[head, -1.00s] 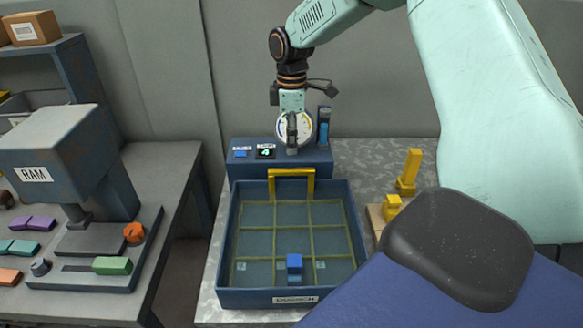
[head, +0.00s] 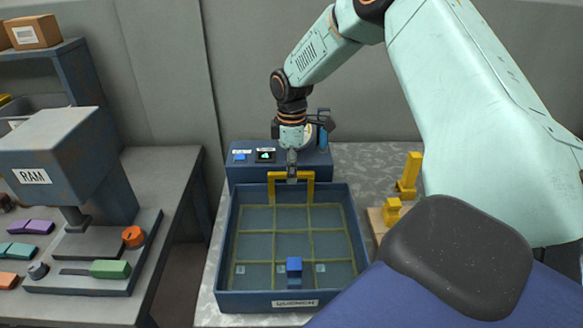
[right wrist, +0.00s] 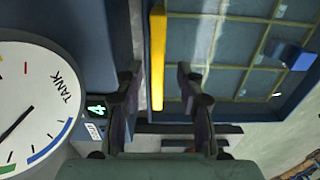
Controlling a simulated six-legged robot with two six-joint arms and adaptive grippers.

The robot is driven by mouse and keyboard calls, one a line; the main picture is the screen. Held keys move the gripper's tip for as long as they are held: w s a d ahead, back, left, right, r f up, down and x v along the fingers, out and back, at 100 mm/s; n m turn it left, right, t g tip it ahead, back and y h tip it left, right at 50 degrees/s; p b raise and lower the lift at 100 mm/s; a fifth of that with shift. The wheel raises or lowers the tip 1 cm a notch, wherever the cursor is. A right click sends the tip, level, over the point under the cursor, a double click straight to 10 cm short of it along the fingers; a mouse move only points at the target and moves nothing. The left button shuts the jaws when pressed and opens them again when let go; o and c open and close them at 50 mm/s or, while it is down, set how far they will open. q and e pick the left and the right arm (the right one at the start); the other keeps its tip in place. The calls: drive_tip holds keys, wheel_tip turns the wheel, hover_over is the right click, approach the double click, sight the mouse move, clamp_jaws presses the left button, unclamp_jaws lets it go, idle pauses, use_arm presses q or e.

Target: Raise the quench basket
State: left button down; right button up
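The blue quench tank (head: 245,302) stands on the bench with a QUENCH label on its front wall. The quench basket shows as a yellowish grid (head: 308,229) low inside it. Its yellow arched handle (head: 311,190) stands upright at the back edge. My right gripper (head: 292,174) points down at the handle's top bar. In the right wrist view, the open fingers (right wrist: 160,82) stand on either side of the yellow bar (right wrist: 157,60), with gaps visible on both sides. A blue block (head: 294,265) sits in the tank near the front. My left gripper is out of view.
A blue control box (head: 240,172) with a small display stands behind the tank; a TANK dial (right wrist: 35,105) shows in the right wrist view. Yellow pieces (head: 409,175) stand at the right. A RAM press (head: 45,160) is on the left table.

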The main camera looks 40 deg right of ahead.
drive_tip(key=shift+w+f, duration=0.2)
drive_tip(key=shift+w, duration=0.1)
drive_tip(key=c, duration=0.5)
drive_tip(key=shift+s+r, duration=0.15)
clamp_jaws()
